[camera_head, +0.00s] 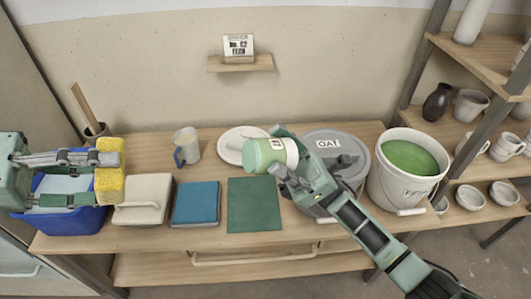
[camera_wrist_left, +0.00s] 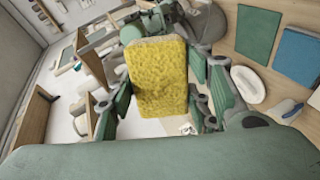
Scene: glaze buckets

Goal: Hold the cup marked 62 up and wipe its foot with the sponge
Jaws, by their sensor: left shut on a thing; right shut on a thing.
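My left gripper (camera_head: 98,173) is shut on a yellow sponge (camera_head: 109,184), held above the left end of the table. The sponge (camera_wrist_left: 158,80) also fills the middle of the left wrist view, between the fingers. My right gripper (camera_head: 281,152) is shut on a green and white cup (camera_head: 262,155), held tipped on its side above the table. A small dark marking shows on its upper side, too small to read. The sponge and the cup are well apart, with the cup to the right.
A blue tub (camera_head: 62,220) stands below the left gripper. A mug (camera_head: 186,146), a white plate (camera_head: 231,143), a lidded grey bucket (camera_head: 345,145) and a green-glaze bucket (camera_head: 402,190) stand behind and right.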

